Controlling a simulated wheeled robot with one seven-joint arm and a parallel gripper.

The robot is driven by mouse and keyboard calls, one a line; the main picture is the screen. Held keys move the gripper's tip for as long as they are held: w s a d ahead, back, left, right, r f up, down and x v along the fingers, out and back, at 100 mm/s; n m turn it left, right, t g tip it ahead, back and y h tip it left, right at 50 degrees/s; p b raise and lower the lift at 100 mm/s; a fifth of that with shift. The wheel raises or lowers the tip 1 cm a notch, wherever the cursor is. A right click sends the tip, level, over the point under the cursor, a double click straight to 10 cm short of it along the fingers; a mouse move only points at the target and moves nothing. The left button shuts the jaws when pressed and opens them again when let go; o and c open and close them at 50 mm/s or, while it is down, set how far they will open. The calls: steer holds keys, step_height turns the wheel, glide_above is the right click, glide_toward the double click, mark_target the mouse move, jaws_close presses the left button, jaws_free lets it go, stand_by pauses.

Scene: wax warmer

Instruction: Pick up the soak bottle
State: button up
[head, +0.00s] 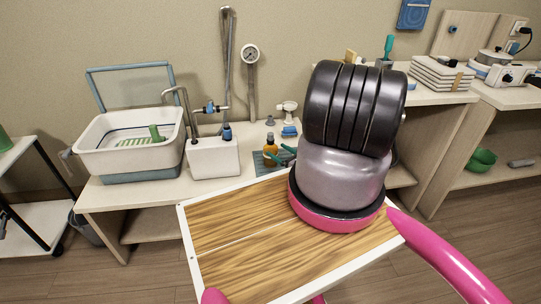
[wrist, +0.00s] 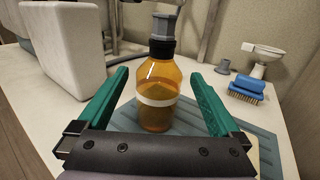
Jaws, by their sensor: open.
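The soak bottle (wrist: 158,86) is amber with a pale band and a dark cap with a grey top. In the wrist view it stands upright on a blue-grey mat (wrist: 188,146). My gripper (wrist: 160,82) is open, with one green finger on each side of the bottle and gaps showing to both. In the head view the bottle (head: 270,149) is small, on the counter behind my tray, and my green fingers show just right of it. My own arm hides part of the mat and counter there.
A white box (wrist: 62,45) stands close on the left. A blue brush (wrist: 246,87) and a white fixture (wrist: 262,60) are at the right. In the head view a basin (head: 130,143) and a pressure gauge (head: 250,54) are further left and behind.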

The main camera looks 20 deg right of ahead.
mark_target(266, 143)
steer(key=x, duration=0.8)
steer(key=shift+w+a, duration=0.1)
steer(key=shift+w, duration=0.15)
steer(key=c, duration=1.4)
steer(key=shift+r, duration=0.1)
